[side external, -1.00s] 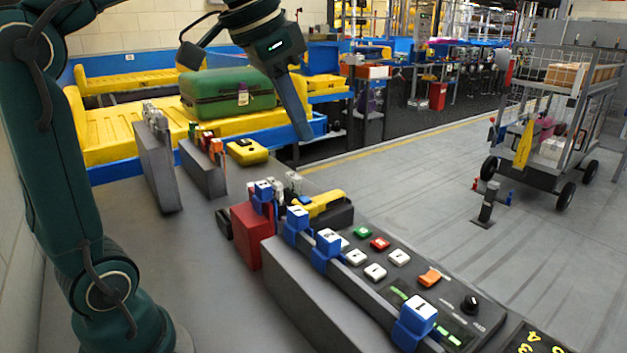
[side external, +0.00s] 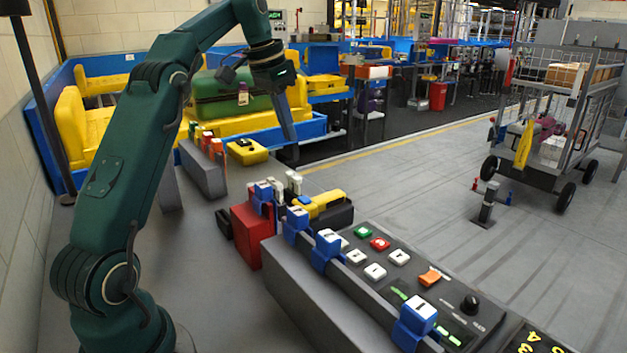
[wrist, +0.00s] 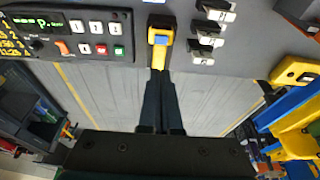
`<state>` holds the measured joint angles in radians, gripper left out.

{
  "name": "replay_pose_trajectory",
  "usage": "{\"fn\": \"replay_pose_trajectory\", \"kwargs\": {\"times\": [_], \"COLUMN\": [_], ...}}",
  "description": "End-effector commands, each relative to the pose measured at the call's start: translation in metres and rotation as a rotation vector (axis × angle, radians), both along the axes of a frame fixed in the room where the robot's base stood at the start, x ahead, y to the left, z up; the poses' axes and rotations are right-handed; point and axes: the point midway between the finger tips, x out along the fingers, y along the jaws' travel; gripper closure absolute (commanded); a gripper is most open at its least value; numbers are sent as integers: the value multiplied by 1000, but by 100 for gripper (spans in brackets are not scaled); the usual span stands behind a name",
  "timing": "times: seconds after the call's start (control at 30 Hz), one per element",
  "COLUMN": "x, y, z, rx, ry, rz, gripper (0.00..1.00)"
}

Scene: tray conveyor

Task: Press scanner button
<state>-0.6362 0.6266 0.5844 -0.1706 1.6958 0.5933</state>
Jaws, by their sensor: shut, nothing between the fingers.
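A yellow-and-black handheld device (side external: 325,200) with a blue button (side external: 303,201) lies beyond the red block; I take it for the scanner. In the wrist view the device (wrist: 158,62) lies upper middle, its blue button (wrist: 161,40) facing up and unobstructed. My gripper (side external: 292,138) is shut and empty, pointing down with a slight tilt, above and behind the device in the side view. In the wrist view my gripper (wrist: 158,80) has its fingertips overlapping the near end of the yellow device, short of the button. No contact shows.
A control panel (side external: 405,262) with white, green, red and orange buttons stands at front right. Blue-and-white switches (side external: 328,250) line its left edge. A red block (side external: 246,235) and another yellow device (side external: 247,151) are nearby. A green suitcase (side external: 215,105) lies on the yellow conveyor behind.

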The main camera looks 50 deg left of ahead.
Motion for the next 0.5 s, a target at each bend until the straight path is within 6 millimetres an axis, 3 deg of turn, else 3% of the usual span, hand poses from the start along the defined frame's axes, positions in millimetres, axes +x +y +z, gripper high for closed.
{"fn": "replay_pose_trajectory", "kwargs": {"times": [0.27,0.5], "x": [1,5], "y": [-1,-1], "z": [-1,-14], "rx": [0,-1], "ry": [-1,1], "rz": [-1,-2], "gripper": [100,100]}}
